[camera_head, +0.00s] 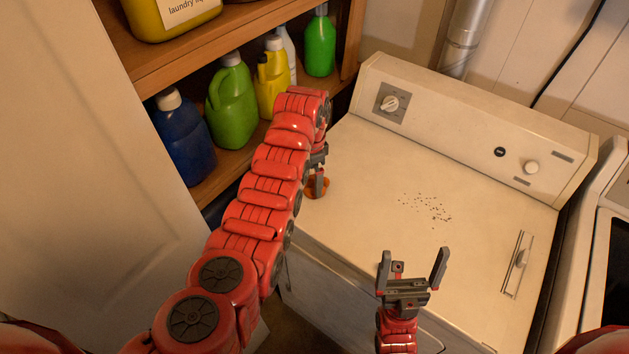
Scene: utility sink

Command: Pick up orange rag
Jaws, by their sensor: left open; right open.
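The orange rag (314,193) lies on the left part of the white washer's top (365,165), close to its left edge. It is small in view and partly covered by my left gripper (319,190). The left gripper points down at the rag and its fingers overlap it in the picture; I cannot tell whether they touch it. The red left arm hides part of the shelf and the washer's edge. My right gripper (411,268) is open and empty, over the front part of the washer top, with its two fingers spread apart.
Wooden shelves at the left hold a blue bottle (184,137), a green jug (231,103), a yellow bottle (271,80) and a green bottle (320,45). Dark specks (427,207) lie on the washer top. A raised control panel (470,120) runs along its back. Another appliance (603,270) stands at right.

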